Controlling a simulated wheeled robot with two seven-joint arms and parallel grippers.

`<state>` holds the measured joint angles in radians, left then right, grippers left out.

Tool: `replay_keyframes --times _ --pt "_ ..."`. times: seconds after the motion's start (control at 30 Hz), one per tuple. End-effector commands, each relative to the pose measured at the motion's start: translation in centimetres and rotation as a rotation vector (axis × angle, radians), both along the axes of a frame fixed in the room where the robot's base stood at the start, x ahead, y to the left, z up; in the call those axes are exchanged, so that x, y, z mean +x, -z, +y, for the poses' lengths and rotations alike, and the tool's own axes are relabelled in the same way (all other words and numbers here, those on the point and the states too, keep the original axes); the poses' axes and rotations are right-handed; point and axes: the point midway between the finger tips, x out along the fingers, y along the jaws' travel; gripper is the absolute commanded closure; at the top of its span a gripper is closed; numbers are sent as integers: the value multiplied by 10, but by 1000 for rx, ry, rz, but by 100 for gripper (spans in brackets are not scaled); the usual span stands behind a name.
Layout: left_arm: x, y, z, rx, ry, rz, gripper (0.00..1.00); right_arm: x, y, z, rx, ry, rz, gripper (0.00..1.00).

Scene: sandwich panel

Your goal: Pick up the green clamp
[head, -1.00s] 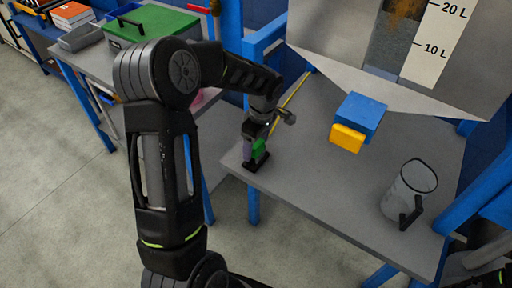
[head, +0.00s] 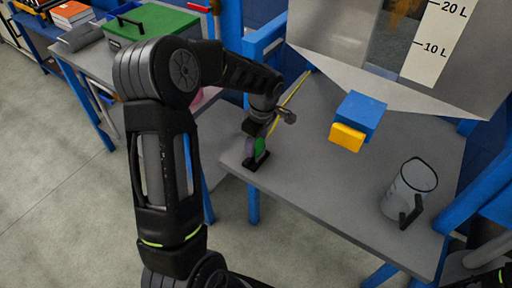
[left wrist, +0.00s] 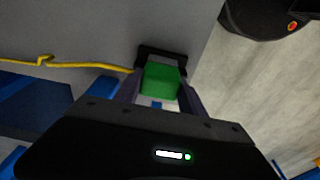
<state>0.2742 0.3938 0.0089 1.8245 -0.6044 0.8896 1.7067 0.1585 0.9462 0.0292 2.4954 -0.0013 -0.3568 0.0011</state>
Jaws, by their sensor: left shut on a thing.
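The green clamp (head: 261,148) stands at the left front corner of the grey table (head: 310,185), with a black base under it. My left gripper (head: 255,150) reaches down onto it from above and is shut on it. In the left wrist view the green clamp (left wrist: 161,82) sits between the two fingers of the left gripper (left wrist: 160,95), with a black part just beyond it. My right gripper does not show.
A yellow cord (head: 290,92) lies on the table behind the gripper. A blue and yellow block (head: 358,118) and a clear jug (head: 408,187) are to the right. A green-lidded box (head: 150,25) stands on the bench at the back left.

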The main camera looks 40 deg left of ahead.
Motion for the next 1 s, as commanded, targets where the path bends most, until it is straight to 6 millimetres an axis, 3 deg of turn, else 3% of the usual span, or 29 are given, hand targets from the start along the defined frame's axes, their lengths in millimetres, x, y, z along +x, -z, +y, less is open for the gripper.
replay_keyframes --times 0.43,0.77,1.0 --pt "0 0 0 0 0 -1 100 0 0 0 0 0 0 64" --pt "1 -6 0 1 0 -3 100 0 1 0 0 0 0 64" --pt "2 -44 0 2 1 -6 100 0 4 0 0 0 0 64"
